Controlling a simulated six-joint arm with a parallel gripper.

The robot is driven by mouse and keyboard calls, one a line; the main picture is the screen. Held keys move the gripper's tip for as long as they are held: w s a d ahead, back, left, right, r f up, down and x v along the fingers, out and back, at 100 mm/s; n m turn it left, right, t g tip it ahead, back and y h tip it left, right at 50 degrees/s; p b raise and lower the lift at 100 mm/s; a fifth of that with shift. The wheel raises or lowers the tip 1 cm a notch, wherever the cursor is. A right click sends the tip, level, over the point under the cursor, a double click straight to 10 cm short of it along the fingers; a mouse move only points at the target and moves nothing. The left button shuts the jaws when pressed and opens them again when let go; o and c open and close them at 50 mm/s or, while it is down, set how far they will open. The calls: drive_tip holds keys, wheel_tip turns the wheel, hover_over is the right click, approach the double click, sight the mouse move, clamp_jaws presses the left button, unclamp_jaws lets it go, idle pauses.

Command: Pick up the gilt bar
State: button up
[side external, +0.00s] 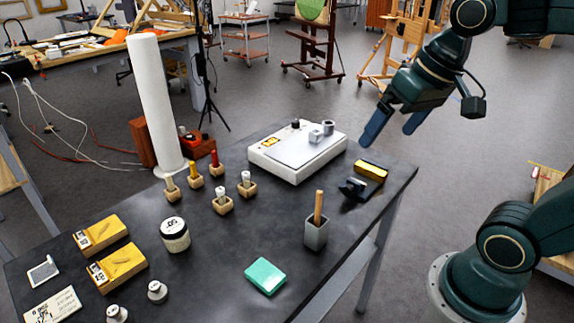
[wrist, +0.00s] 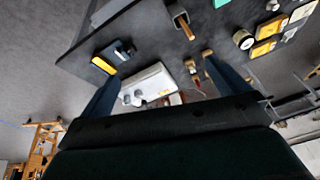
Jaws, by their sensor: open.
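A yellow-gold bar (side external: 371,169), which looks like the gilt bar, lies near the right edge of the dark table, beside a small black object (side external: 352,188). In the wrist view the bar (wrist: 103,64) shows near the left fingertip, with the black object (wrist: 125,49) beside it. My gripper (side external: 392,129) is open and empty, in the air above the table's right side and apart from the bar. In the wrist view its two blue fingers (wrist: 160,68) are spread wide, with the scale between them.
A white scale (side external: 270,165) with small metal weights stands left of the bar. A grey cup (side external: 316,235) with a wooden handle stands in front. A green block (side external: 265,276), a jar (side external: 174,234), two yellow boxes (side external: 118,267), several small wooden-based items and a tall white roll (side external: 156,110) share the table.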

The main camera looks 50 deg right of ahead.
drive_tip(key=w+d+f+m+g+y, duration=0.25)
drive_tip(key=w+d+m, duration=0.55)
drive_tip(key=w+d, duration=0.45)
drive_tip(key=d+f+m+g+y, duration=0.1)
drive_tip(key=d+f+m, duration=0.6)
drive_tip(key=d, duration=0.9)
wheel_tip(320, 180, down, 3)
drive_tip(key=shift+s+d+f+g+y, duration=0.1)
drive_tip(key=shift+s+d+g+y, duration=0.05)
drive_tip(key=shift+s+g+y, duration=0.25)
drive_tip(key=shift+f, duration=0.1)
hover_over(371, 167)
drive_tip(key=d, duration=0.2)
drive_tip(key=shift+s+d+f, duration=0.1)
drive_tip(key=shift+d+f, duration=0.05)
drive_tip(key=shift+f, duration=3.75)
